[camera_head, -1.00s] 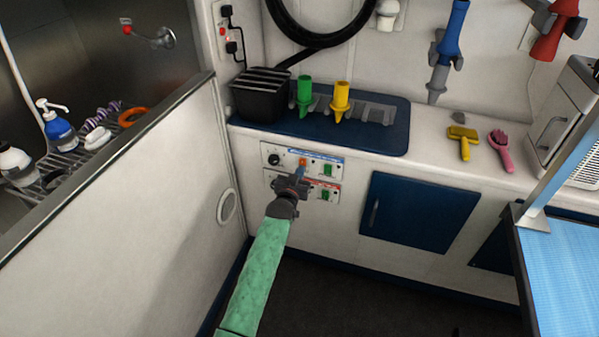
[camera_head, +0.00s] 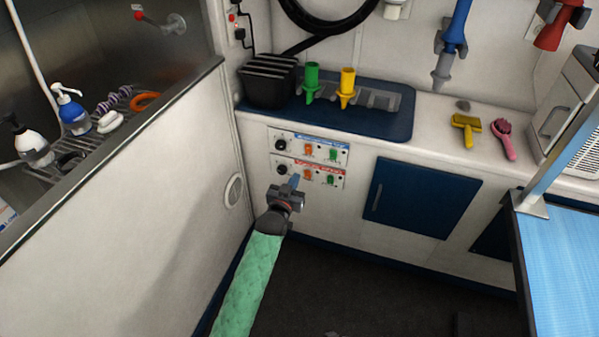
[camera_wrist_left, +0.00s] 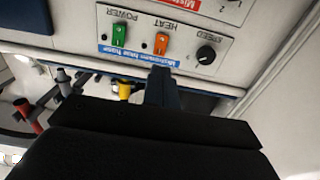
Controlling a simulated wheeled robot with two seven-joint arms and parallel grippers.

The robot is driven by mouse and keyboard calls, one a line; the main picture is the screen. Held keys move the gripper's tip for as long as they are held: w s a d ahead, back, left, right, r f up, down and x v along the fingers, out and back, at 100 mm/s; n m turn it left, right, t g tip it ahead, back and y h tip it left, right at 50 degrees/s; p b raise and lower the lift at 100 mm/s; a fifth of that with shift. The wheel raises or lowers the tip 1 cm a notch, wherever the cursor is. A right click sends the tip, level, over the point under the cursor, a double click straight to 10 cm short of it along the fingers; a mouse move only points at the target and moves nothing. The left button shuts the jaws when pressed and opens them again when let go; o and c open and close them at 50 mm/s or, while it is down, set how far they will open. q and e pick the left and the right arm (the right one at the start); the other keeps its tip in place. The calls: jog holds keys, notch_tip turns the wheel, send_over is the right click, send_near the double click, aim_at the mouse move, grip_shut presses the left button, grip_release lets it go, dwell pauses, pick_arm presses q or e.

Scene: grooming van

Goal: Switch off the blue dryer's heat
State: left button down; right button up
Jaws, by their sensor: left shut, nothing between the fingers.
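The upper control panel (camera_head: 318,138) on the counter front has a blue label, which reads as the blue hose in the upside-down left wrist view (camera_wrist_left: 140,52). It carries a black speed knob (camera_wrist_left: 206,54), an orange heat switch (camera_wrist_left: 161,44) and a green power switch (camera_wrist_left: 118,35). The heat switch also shows in the head view (camera_head: 308,149); its tilt is too small to tell. My left gripper (camera_head: 294,182) is shut and empty, below and in front of the upper panel, apart from its switch. My right gripper is out of view.
A similar red-labelled panel (camera_head: 325,178) sits directly below, partly behind my gripper. A blue cabinet door (camera_head: 420,197) is to the right. The tub wall (camera_head: 150,190) stands close on the left. Above, green (camera_head: 312,80) and yellow (camera_head: 347,85) nozzles stand on the counter.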

pick_arm(q)
jog(key=shift+v, duration=1)
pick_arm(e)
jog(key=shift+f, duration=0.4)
pick_arm(q)
jog(key=shift+f, duration=0.1)
